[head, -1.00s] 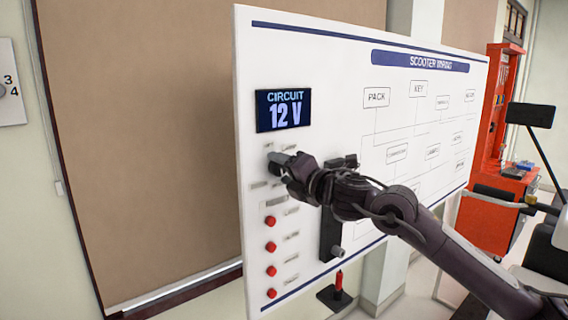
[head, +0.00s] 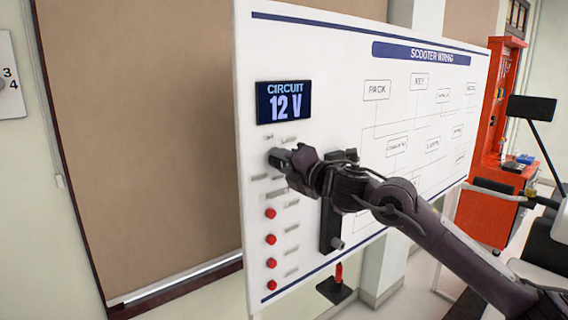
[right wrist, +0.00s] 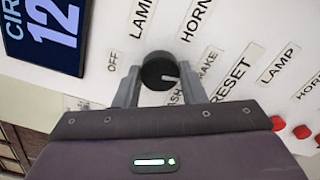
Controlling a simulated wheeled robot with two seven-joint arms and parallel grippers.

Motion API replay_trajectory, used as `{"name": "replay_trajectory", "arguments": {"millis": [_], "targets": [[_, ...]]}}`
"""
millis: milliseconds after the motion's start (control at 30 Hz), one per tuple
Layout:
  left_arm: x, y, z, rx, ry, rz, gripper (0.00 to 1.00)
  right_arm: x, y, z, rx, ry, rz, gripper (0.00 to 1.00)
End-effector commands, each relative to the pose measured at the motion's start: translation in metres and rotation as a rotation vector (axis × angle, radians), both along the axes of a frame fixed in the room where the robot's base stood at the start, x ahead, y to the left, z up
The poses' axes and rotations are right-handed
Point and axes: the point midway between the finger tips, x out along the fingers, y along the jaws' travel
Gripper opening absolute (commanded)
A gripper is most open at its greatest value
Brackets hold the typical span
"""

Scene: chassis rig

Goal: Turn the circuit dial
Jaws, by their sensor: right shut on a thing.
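The circuit dial (right wrist: 159,71) is a round dark knob with a white pointer line, on a white wiring board (head: 310,60). In the right wrist view the pointer line points right, towards the side of the partly hidden BRAKE label. My right gripper (right wrist: 158,82) is shut on the dial, one grey finger on each side. In the head view my right gripper (head: 280,159) is at the board's left part and hides most of the dial. A blue display (head: 284,103) above it reads CIRCUIT 12 V. My left gripper is not in view.
Labels OFF, LAMP, HORN and RESET surround the dial. Several red buttons (head: 271,240) run down the board below my gripper. A dark bar (head: 331,225) stands on the board right of them. A red tool cabinet (head: 490,215) is at the right.

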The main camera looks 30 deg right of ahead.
Motion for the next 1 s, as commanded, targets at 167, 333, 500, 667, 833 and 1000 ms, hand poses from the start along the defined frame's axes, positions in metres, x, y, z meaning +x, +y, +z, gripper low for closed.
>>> {"name": "replay_trajectory", "arguments": {"millis": [167, 333, 500, 667, 833, 1000], "targets": [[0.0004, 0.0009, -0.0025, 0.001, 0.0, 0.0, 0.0, 0.0002, 0.0, -0.0016, 0.107, 0.009, 0.0, 0.14], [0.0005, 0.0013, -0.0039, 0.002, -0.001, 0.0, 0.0, 0.0004, 0.0003, -0.0017, 0.253, 0.022, 0.0, 0.14], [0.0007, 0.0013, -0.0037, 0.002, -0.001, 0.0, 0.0, 0.0004, 0.0006, -0.0013, 0.416, 0.035, 0.001, 0.14], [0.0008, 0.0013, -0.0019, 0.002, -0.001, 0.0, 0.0, 0.0004, 0.0004, -0.0008, 0.566, 0.047, 0.0, 0.14], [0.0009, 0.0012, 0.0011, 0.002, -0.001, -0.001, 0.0, 0.0004, 0.0007, -0.0005, 0.714, 0.059, 0.001, 0.14], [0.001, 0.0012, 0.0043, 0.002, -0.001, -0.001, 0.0, 0.0004, 0.0007, -0.0008, 0.835, 0.07, 0.0, 0.14]]}}
